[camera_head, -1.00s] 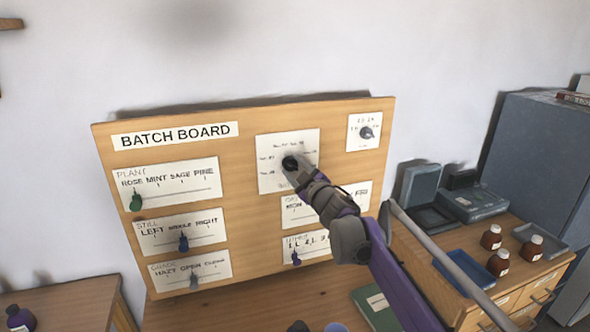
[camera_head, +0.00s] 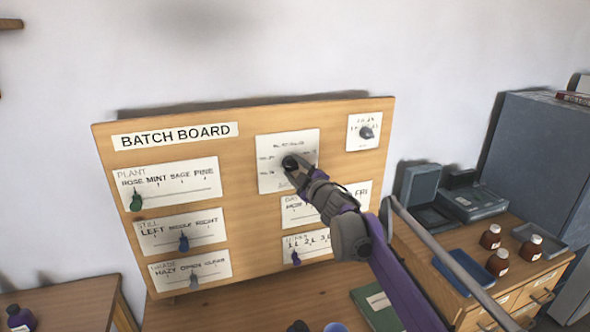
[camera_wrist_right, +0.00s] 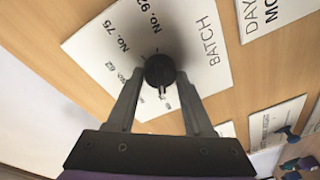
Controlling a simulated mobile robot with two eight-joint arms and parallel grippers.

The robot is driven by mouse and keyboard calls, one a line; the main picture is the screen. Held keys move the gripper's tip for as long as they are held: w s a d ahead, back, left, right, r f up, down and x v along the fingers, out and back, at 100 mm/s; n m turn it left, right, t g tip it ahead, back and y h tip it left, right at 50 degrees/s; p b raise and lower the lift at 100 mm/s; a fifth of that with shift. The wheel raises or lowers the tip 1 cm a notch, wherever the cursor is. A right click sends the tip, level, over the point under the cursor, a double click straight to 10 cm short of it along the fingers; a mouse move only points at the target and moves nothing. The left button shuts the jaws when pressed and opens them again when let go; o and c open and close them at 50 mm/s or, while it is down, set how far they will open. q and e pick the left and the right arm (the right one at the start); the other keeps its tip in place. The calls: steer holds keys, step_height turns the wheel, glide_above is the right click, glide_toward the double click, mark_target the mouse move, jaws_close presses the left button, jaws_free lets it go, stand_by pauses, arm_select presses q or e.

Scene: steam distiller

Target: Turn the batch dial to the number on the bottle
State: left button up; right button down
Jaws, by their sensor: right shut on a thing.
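The batch dial is a round black knob (camera_wrist_right: 159,70) on a white card (camera_wrist_right: 100,50) marked BATCH, with "No. 75" and "No. 92" readable beside it. It also shows in the head view on its card (camera_head: 272,183). A pale mark on the knob points to the bottom of the wrist view. My right gripper (camera_head: 291,165) is shut on the knob, one finger on each side, in the wrist view too (camera_wrist_right: 160,78). My left gripper is not in view.
The wooden batch board (camera_head: 250,215) carries other slider cards and a small dial (camera_head: 366,132) at upper right. Brown bottles (camera_head: 491,237) and a blue tray (camera_head: 463,267) stand on the right cabinet. A green book (camera_head: 376,307) lies below the board.

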steer(key=shift+c, duration=1.4)
jaws_free()
steer(key=b+v, duration=0.2)
steer(key=v, duration=0.8)
steer(key=shift+s+d, duration=0.2)
steer(key=shift+s, duration=0.15)
